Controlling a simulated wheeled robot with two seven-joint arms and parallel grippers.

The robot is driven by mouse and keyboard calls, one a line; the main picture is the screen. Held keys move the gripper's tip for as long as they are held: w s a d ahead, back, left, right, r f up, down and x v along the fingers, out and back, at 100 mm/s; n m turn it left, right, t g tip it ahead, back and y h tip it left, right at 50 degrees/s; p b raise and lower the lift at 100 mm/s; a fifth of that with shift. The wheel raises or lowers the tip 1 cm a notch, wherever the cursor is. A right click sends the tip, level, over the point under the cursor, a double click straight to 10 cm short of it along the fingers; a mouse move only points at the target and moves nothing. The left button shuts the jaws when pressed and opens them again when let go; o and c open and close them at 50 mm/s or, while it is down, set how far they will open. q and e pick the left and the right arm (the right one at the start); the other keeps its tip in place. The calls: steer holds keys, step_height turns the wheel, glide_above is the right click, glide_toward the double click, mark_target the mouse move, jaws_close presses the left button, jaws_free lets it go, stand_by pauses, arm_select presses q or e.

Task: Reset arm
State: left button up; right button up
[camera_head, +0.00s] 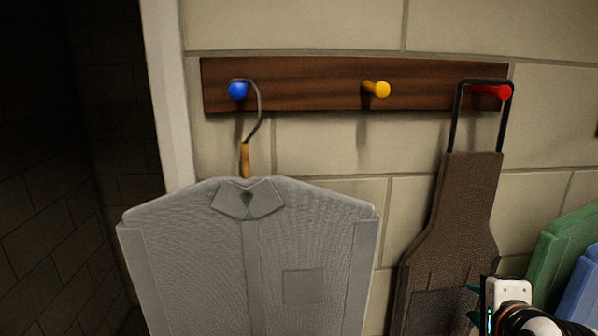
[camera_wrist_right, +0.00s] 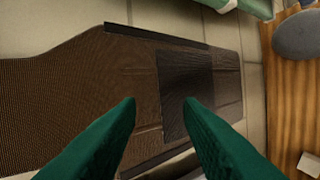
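My right gripper (camera_head: 472,303) is at the lower right of the head view, in front of the lower part of a brown apron (camera_head: 468,195). In the right wrist view, its two green fingers (camera_wrist_right: 160,104) are spread apart with nothing between them. The apron (camera_wrist_right: 60,85) and its dark pocket (camera_wrist_right: 185,85) lie beyond the fingertips; I cannot tell the exact gap. The apron hangs by a black strap (camera_head: 456,115) from the red peg (camera_head: 490,92). My left gripper is not in view.
A grey shirt (camera_head: 320,235) hangs by a hook from the blue peg (camera_head: 238,90) on a wooden rack (camera_head: 310,85). The yellow peg (camera_head: 377,89) is bare. Green (camera_head: 562,245) and blue (camera_head: 582,290) pieces stand at the right. A wooden surface (camera_wrist_right: 285,95) shows in the wrist view.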

steer(key=s+a+f+n+g, duration=0.1)
steer(key=s+f+n, duration=0.25)
steer(key=f, duration=0.25)
steer(key=s+a+f+n+g+y, duration=0.1)
steer(key=s+a+f+n+g, duration=0.1)
steer(key=f+n, duration=0.35)
steer(key=s+a+f+n+g, duration=0.1)
steer(key=s+f+n, duration=0.2)
steer(key=f, duration=0.4)
steer(key=s+a+f+n+g+y, duration=0.1)
steer(key=s+a+f+n+g, duration=0.3)
steer(key=s+f+n, duration=0.8)
step_height(320, 180, down, 25)
steer(key=s+m+g+b, duration=0.1)
steer(key=s+m+b, duration=0.1)
steer(key=s+d+f+g+b, duration=0.1)
steer(key=s+d+f, duration=0.2)
steer(key=s+f, duration=1.3)
step_height(320, 180, down, 3)
steer(key=shift+s+f+g, duration=0.15)
steer(key=shift+s+g, duration=0.15)
steer(key=shift+g, duration=0.1)
